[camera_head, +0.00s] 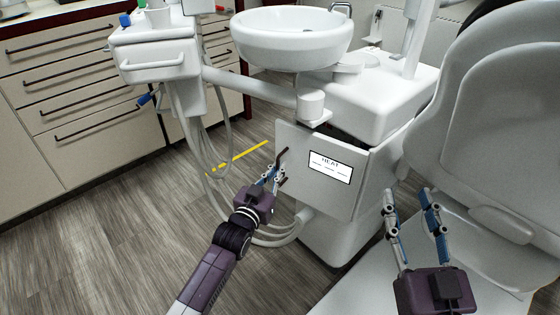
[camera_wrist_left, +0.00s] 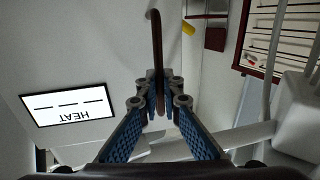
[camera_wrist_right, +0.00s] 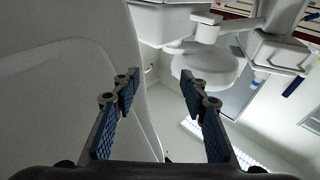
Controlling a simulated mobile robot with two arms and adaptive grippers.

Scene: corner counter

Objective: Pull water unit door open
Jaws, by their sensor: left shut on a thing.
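The water unit door (camera_head: 300,185) is a light grey panel with a white HEAT label (camera_head: 330,167), below the basin. A dark gap shows along its top edge, so it looks slightly ajar, though I cannot tell how far. Its dark bar handle (camera_head: 283,158) is at the left edge. My left gripper (camera_head: 274,174) is shut on the handle. In the left wrist view the handle (camera_wrist_left: 156,45) runs between the fingertips (camera_wrist_left: 159,92), with the door (camera_wrist_left: 85,55) at left. My right gripper (camera_head: 409,198) is open and empty in front of the chair; its fingers (camera_wrist_right: 158,82) are spread.
A white dental chair (camera_head: 490,130) stands at the right, close to my right gripper. A round basin (camera_head: 292,45) is above the door. Hoses (camera_head: 225,150) hang left of the door. Drawers (camera_head: 85,95) line the back left. The wooden floor (camera_head: 130,230) at left is clear.

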